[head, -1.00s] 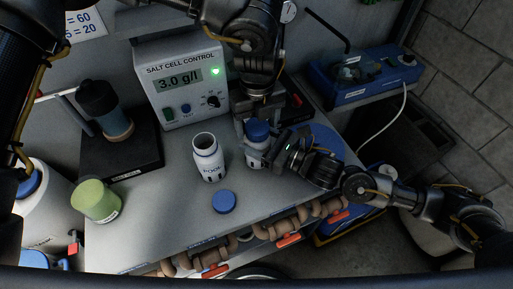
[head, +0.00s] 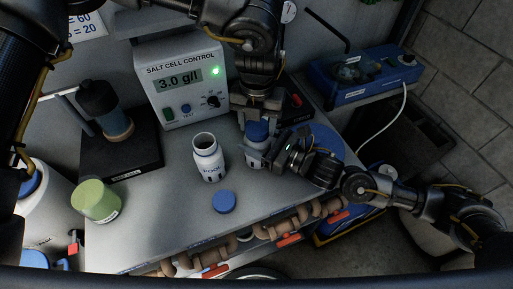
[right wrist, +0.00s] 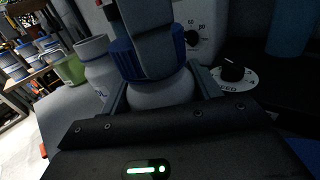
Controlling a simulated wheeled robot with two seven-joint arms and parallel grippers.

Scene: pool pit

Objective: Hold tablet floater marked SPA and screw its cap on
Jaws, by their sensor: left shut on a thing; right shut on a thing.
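The held white tablet floater (head: 256,157) stands upright at the middle of the bench; its marking cannot be read. Its ribbed blue cap (head: 257,130) sits on top; the cap also shows in the right wrist view (right wrist: 148,62). My left gripper (head: 257,119) comes down from above and is shut on the cap, hiding part of it. My right gripper (head: 262,158) comes in from the right and is shut around the floater's body. In the right wrist view the white body (right wrist: 162,92) sits between the right fingers (right wrist: 165,98).
A second, open white floater marked POOL (head: 208,160) stands close to the left of the held one. A loose blue cap (head: 224,202) lies in front. A green jar (head: 96,201) is at left, a salt cell control box (head: 181,78) behind. Pipes run along the front edge.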

